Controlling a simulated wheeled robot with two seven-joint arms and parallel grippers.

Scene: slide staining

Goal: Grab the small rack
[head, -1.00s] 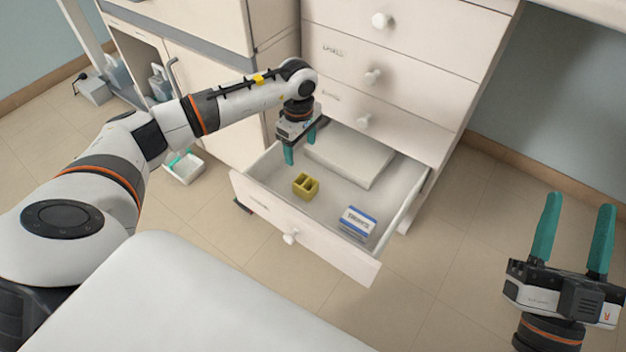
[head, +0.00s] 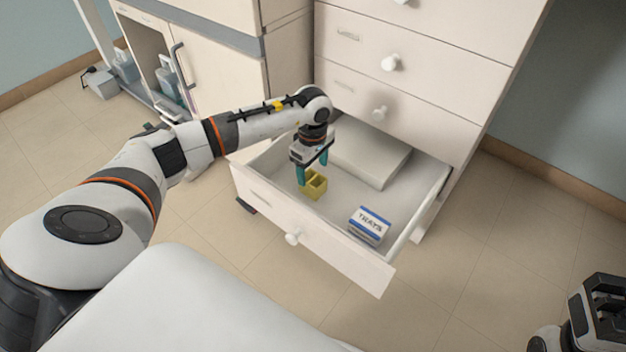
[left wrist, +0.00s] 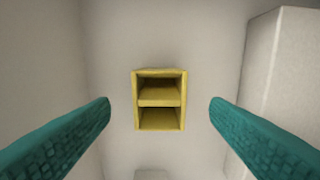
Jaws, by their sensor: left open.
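The small rack (head: 314,184) is a yellow, open-topped block with two compartments. It sits in the open bottom drawer (head: 262,211), towards its left front. My left gripper (head: 312,172) is open, pointing down, just above and beside the rack in the head view. In the left wrist view the rack (left wrist: 159,100) lies centred between the two spread teal fingers (left wrist: 160,108), which do not touch it. My right arm (head: 598,315) shows only in part at the bottom right corner; its fingertips are out of view.
A box labelled "TRAYS" (head: 369,226) stands in the drawer at front right. A flat pale box (head: 370,153) lies at the drawer's back. Closed drawers with white knobs (head: 391,63) rise above.

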